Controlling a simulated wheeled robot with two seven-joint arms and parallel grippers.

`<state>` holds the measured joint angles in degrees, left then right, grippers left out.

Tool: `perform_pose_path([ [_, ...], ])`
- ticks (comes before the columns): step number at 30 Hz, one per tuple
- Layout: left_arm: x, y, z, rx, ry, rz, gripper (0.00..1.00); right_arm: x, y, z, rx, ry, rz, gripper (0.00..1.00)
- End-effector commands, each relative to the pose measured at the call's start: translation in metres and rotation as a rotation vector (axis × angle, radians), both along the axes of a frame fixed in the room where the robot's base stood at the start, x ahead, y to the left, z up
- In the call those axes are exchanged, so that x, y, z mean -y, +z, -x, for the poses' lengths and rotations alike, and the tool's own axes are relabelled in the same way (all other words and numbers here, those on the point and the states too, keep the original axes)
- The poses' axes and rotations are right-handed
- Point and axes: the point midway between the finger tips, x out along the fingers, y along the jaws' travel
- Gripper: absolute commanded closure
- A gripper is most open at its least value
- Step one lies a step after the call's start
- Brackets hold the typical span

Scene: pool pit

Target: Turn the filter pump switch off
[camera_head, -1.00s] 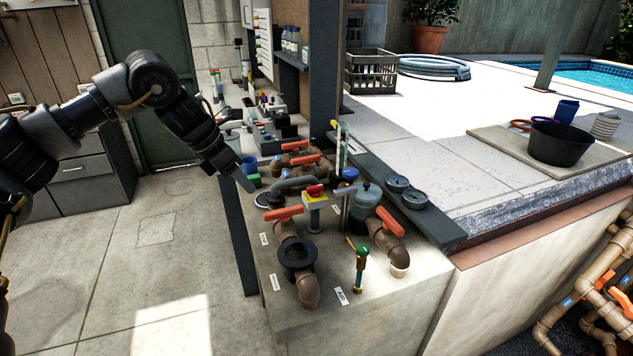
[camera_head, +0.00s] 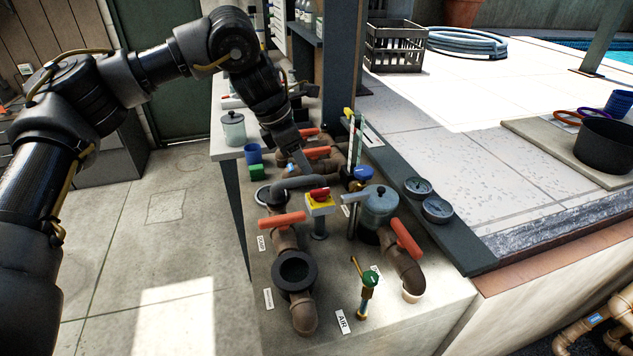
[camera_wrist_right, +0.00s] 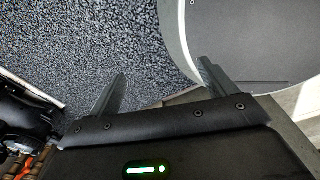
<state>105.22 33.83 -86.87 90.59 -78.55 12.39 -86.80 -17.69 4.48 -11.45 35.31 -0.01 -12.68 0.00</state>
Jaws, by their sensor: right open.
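The switch is a small yellow box with a red knob (camera_head: 319,197) on a grey post among the pipes of the pump bench. My left gripper (camera_head: 302,163) hangs above and slightly left of it in the head view, apart from it. Its fingers are seen edge-on, so I cannot tell whether they are open. My right gripper (camera_wrist_right: 160,82) shows only in the right wrist view, with its two fingers apart and nothing between them. The switch does not show in that view.
Red-orange valve handles (camera_head: 282,220) flank the switch. A green-handled air valve (camera_head: 368,281) stands in front. Two dark gauges (camera_head: 437,209) sit on the ledge. The floor (camera_head: 165,260) left of the bench is clear.

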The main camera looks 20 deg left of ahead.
Motion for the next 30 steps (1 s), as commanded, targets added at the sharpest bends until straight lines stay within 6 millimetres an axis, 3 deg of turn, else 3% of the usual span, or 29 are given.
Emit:
perform_pose_path([
  [9, 0.019, -0.053, -0.011, -0.005, 0.001, -0.001, 0.64, 0.002, 0.020, -0.009, 0.012, 0.001, 0.002, 0.16],
  [15, 0.026, -0.076, -0.017, -0.003, 0.004, 0.000, 0.64, 0.003, 0.027, -0.014, 0.020, 0.001, 0.002, 0.16],
  [27, 0.028, -0.085, -0.018, -0.001, 0.004, 0.000, 0.64, 0.002, 0.027, -0.010, 0.015, 0.001, 0.002, 0.16],
  [30, 0.028, -0.085, -0.018, -0.001, 0.004, 0.000, 0.75, 0.002, 0.027, -0.010, 0.015, 0.001, 0.002, 0.16],
])
